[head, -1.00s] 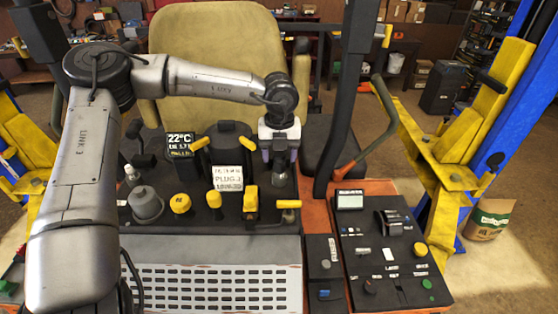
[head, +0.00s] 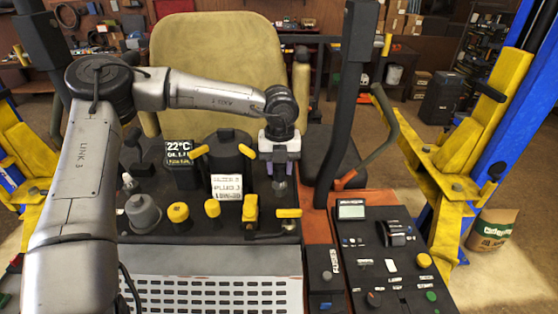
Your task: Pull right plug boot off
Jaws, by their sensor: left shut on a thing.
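My left gripper (head: 279,181) reaches in from the left and points down at the right end of the mower's dark engine deck (head: 150,240). It is shut on a small dark grey piece at the right plug position, which looks like the right plug boot (head: 279,170). The fingers cover most of it, and I cannot tell whether it is still seated on its plug. At the deck's left end a small whitish plug-like part (head: 128,181) stands upright. My right gripper is not in view.
A control panel (head: 390,255) lies at front right. Yellow lift arms (head: 455,170) flank the mower.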

